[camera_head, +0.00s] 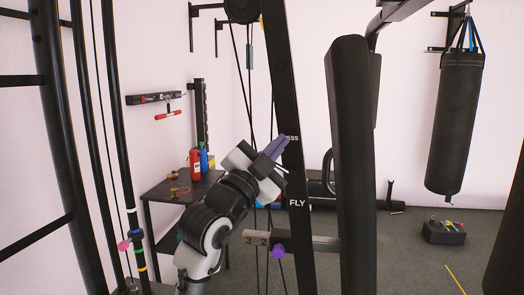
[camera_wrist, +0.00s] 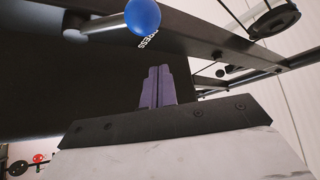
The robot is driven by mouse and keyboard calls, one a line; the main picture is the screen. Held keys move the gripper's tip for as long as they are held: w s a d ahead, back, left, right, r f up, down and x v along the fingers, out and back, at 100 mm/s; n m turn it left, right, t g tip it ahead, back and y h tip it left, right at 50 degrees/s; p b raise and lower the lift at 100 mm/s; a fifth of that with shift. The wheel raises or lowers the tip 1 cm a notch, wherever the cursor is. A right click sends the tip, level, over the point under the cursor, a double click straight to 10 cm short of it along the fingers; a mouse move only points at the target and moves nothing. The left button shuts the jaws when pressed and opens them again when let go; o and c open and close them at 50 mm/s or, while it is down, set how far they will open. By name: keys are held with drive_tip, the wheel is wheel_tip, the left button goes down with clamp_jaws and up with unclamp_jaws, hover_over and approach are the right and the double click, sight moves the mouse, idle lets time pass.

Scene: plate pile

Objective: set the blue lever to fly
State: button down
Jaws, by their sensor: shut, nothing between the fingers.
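The blue lever shows in the wrist view as a round blue knob (camera_wrist: 143,17) on a silver rod, beside the word PRESS on a black beam. I cannot make out the lever in the head view, where my gripper covers that area. In the head view the black upright (camera_head: 283,100) carries the letters ESS near my fingertips and FLY lower down. My gripper (camera_head: 283,138) has purple fingers, closed together and empty, over the upright near the upper label. In the wrist view my gripper (camera_wrist: 159,70) points below and right of the knob, apart from it in the picture.
A purple knob (camera_head: 278,252) on a numbered grey bar sits below FLY. A black padded post (camera_head: 350,160) stands right of the upright. A dark table (camera_head: 160,190) with a red bottle (camera_head: 195,164) is at left. A punching bag (camera_head: 456,120) hangs at right.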

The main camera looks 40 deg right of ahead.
drive_tip(key=w+f, duration=0.1)
drive_tip(key=w+a+f, duration=0.1)
drive_tip(key=shift+w+f, duration=0.35)
drive_tip(key=shift+f, duration=0.05)
drive_tip(key=shift+w+a+f+n+t, duration=0.1)
drive_tip(key=shift+w+f+n+t, duration=0.1)
drive_tip(key=shift+n+t, duration=0.3)
drive_tip(key=shift+w+a+f+n+t, duration=0.1)
drive_tip(key=shift+f+n+t, duration=0.1)
drive_tip(key=shift+n+t, duration=0.3)
wheel_tip(320, 180, down, 8)
drive_tip(key=n+t+y, duration=0.7)
drive_tip(key=n+t, duration=0.6)
drive_tip(key=n, duration=0.6)
drive_tip(key=shift+w+a+n, duration=0.15)
drive_tip(key=shift+n, duration=0.25)
drive_tip(key=shift+r, duration=0.1)
